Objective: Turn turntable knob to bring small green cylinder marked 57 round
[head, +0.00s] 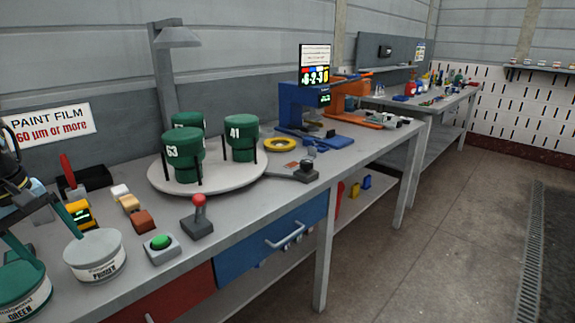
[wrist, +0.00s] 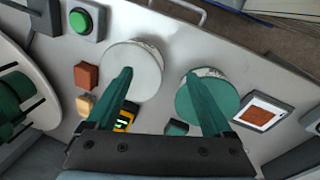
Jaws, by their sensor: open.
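The round turntable (head: 225,180) stands on the bench and carries three green cylinders. One is marked 63 (head: 183,158) at the front left and one 41 (head: 241,137) at the right; the third (head: 188,121) is behind, its mark hidden. I see no 57. A black knob (head: 305,165) sits on a grey plate at the turntable's right. My gripper (head: 40,240) is open and empty at the far left, over the paint cans and away from the turntable. Its fingers (wrist: 157,78) point over the cans in the wrist view, where the turntable's edge (wrist: 40,75) shows left.
A white primer can (head: 95,253) and a green can (head: 22,285) stand beneath my gripper. A green button (head: 159,243), a red-ball lever (head: 200,208) and small blocks (head: 143,220) stand before the turntable. A yellow ring (head: 279,144) and blue stand (head: 298,105) are behind the knob.

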